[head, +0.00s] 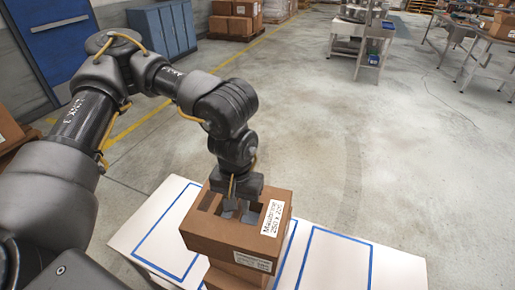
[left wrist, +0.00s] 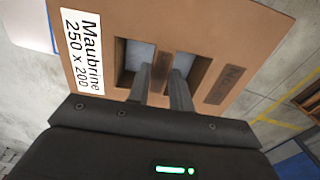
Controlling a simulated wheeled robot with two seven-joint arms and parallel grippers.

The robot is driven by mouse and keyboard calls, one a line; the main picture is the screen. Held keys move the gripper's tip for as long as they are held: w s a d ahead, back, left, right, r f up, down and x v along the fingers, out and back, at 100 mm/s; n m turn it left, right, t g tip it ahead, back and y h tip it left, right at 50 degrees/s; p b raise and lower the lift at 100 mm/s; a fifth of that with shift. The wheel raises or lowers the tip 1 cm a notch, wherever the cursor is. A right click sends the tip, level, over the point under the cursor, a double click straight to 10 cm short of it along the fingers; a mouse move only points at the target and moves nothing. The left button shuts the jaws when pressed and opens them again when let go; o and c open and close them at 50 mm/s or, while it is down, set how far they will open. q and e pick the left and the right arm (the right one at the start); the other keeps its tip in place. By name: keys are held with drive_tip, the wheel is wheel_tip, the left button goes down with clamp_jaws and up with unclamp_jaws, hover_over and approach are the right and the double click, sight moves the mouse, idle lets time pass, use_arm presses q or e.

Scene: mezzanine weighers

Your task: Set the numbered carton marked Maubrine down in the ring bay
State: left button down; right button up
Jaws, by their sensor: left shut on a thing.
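The brown carton marked Maubrine (head: 212,229) has a white label on its top reading Maubrine and 250 x 200, and a second white label on its side. It also shows in the left wrist view (left wrist: 230,30). My left gripper (head: 239,208) is shut on this carton, its fingers down in the two openings in the top. More brown cardboard (head: 225,279) shows below the carton; I cannot tell whether the two touch. The white table (head: 402,272) has blue outlined bays; the middle one is largely hidden. No ring mark is readable. My right gripper is out of view.
The left bay (head: 166,238) and the right bay (head: 337,262) look empty where visible. Blue cabinets (head: 163,30) and stacked cartons (head: 236,20) stand at the back. Steel tables (head: 363,42) stand at the back right. The concrete floor between is clear.

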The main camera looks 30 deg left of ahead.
use_arm(q)
drive_tip(key=w+r+n, duration=0.1)
drive_tip(key=n, duration=0.2)
drive_tip(key=w+r+n+p, duration=0.1)
drive_tip(key=w+r+n, duration=0.3)
drive_tip(key=n, duration=0.1)
drive_tip(key=shift+n+p, duration=0.3)
drive_tip(key=shift+w+a+r+n+b, duration=0.15)
drive_tip(key=shift+w+n+b, duration=0.3)
drive_tip(key=shift+n, duration=0.9)
drive_tip(key=shift+w+a+r+n+b, duration=0.15)
drive_tip(key=shift+w+n, duration=0.55)
drive_tip(key=shift+n, duration=0.7)
drive_tip(key=shift+w+a+r+n+b, duration=0.1)
drive_tip(key=shift+w+n+b, duration=0.35)
drive_tip(key=shift+n, duration=0.9)
drive_tip(key=shift+f, duration=0.1)
drive_tip(key=shift+w+f+b, duration=0.1)
drive_tip(key=shift+f+b, duration=0.25)
drive_tip(key=shift+f, duration=0.55)
